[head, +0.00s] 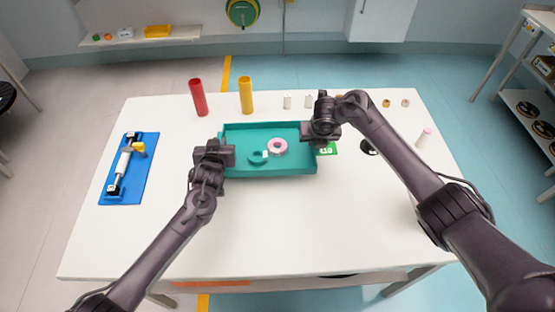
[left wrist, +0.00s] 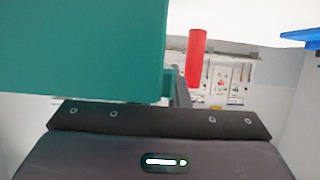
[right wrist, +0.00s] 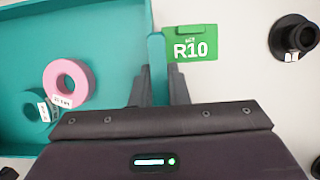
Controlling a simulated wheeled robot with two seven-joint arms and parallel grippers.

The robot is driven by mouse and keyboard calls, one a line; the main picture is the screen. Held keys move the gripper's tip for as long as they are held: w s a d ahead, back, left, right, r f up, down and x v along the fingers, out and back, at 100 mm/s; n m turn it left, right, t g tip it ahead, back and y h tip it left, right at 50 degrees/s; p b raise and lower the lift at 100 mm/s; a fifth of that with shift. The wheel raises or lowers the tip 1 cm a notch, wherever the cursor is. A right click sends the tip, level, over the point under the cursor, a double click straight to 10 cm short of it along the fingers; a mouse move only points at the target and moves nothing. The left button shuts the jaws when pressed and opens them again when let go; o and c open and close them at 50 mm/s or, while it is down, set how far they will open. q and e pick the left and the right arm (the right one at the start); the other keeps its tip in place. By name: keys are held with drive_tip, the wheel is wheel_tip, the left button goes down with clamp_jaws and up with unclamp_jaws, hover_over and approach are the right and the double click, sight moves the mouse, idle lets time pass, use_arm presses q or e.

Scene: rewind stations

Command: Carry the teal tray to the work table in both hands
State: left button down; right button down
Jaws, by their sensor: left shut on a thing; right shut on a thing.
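The teal tray (head: 268,170) is over the middle of the white work table (head: 330,230); I cannot tell whether it touches the top. It holds a pink ring (head: 278,147) and a teal roll (head: 257,158) with a white label. My left gripper (head: 225,157) is shut on the tray's left wall, and the teal tray (left wrist: 80,50) fills much of the left wrist view. My right gripper (head: 318,135) is shut on the right wall, which stands between its fingers in the right wrist view (right wrist: 157,70). The fingers hide parts of both walls.
A red cylinder (head: 198,97) and a yellow cylinder (head: 246,95) stand behind the tray. A blue fixture (head: 130,168) lies at left. A green R10 card (right wrist: 190,43) and a black spool holder (right wrist: 293,36) are right of the tray. The table's front is clear.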

use_arm(q)
drive_tip(key=shift+f, duration=0.1)
use_arm(e)
drive_tip(key=shift+f, duration=0.1)
